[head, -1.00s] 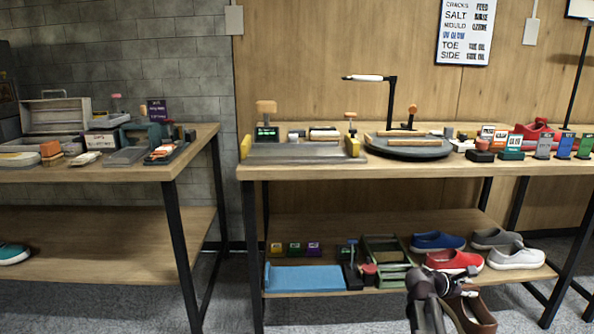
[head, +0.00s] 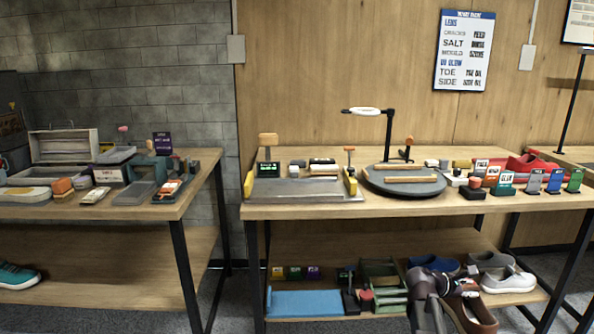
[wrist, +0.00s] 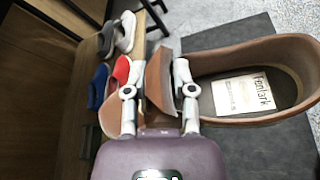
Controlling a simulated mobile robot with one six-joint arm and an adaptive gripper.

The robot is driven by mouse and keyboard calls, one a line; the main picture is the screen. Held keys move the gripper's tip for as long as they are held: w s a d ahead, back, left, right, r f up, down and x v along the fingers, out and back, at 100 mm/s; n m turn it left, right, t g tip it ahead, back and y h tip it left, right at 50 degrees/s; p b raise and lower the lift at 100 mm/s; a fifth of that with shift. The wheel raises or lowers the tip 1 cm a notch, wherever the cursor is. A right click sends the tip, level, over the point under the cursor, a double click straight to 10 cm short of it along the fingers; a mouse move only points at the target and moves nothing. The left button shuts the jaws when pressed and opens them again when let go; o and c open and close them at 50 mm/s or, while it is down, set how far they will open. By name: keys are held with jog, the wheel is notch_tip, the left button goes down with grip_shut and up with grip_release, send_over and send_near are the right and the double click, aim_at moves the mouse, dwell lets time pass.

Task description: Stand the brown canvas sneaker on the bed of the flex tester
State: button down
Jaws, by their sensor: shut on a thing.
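The brown canvas sneaker (head: 472,313) hangs in my gripper (head: 458,284) at the bottom right of the head view, in front of the bench's lower shelf. What looks like the flex tester (head: 300,189), a grey flat bed with yellow ends and a small green display, stands on the bench top, up and left of my gripper. Its bed looks bare of shoes.
A round dark turntable (head: 404,182) with a lamp stands right of the tester. The bench's front edge (head: 390,211) lies between my gripper and the top.

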notch_tip(320, 180, up, 33)
jog(key=p, duration=3.2)
jog(key=shift+r, duration=0.2)
jog(key=shift+w, duration=0.1)
